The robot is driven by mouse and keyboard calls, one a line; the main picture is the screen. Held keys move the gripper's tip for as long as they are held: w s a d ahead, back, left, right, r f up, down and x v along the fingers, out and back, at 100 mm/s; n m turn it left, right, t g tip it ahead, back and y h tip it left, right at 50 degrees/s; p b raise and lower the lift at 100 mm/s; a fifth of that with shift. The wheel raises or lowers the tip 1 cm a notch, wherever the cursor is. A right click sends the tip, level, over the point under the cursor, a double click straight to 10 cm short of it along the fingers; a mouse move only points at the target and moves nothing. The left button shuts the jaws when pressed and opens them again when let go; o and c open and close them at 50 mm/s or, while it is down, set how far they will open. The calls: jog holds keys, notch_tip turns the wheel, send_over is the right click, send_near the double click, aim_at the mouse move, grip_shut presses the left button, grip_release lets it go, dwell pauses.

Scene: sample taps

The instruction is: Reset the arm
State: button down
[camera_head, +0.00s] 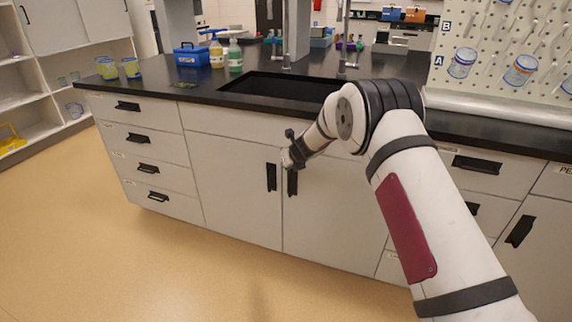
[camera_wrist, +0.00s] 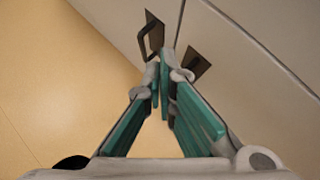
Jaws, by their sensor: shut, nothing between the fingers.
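My arm reaches from the lower right of the head view, bends at the elbow and extends toward the front of the lab bench. My gripper (camera_wrist: 163,72) shows in the wrist view with its teal-padded fingers drawn together at the tips and nothing between them. In the head view the wrist hides the fingers. The gripper is in front of the cabinet doors under the sink, close to two dark door handles. The left handle (camera_wrist: 150,35) and the right handle (camera_wrist: 196,64) lie just beyond the fingertips; I cannot tell whether the fingers touch either one.
The black countertop (camera_head: 225,97) has a sink (camera_head: 285,88), a blue box (camera_head: 190,55), bottles (camera_head: 235,56) and yellow-marked beakers (camera_head: 131,67). A pegboard (camera_head: 500,40) stands at the right. Drawers (camera_head: 150,148) line the bench's left. The tan floor (camera_head: 120,260) is clear at the lower left.

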jog(key=s+r+n+g+y+p, duration=0.1)
jog(key=s+r+n, duration=0.3)
jog(key=s+r, duration=0.45)
jog(key=s+r+n, duration=0.4)
jog(key=s+r, duration=0.2)
jog(key=r, duration=0.5)
jog(key=s+d+r+n+g, duration=0.1)
jog(key=s+d+r+n, duration=0.25)
jog(key=s, duration=0.35)
jog(key=s+d+r+n+g, duration=0.1)
jog(key=s+d+r+n, duration=0.1)
jog(key=s+r+n, duration=0.3)
jog(key=s+d+f+n+g+h, duration=0.15)
jog(key=s+d+n, duration=0.4)
jog(key=s, duration=0.75)
jog(key=s+d+n+g+h, duration=0.15)
jog(key=s+d+n, duration=0.35)
jog(key=s, duration=0.8)
jog(key=s+d+f+n+g+h, duration=0.15)
jog(key=s+d+n, duration=0.35)
jog(key=s, duration=0.8)
notch_tip(320, 180, up, 18)
jog(key=d+m+t+p, duration=0.1)
jog(key=t+p, duration=0.2)
jog(key=p, duration=1.3)
jog(key=shift+t, duration=0.35)
jog(key=shift+d+h, duration=0.1)
jog(key=shift+h, duration=0.15)
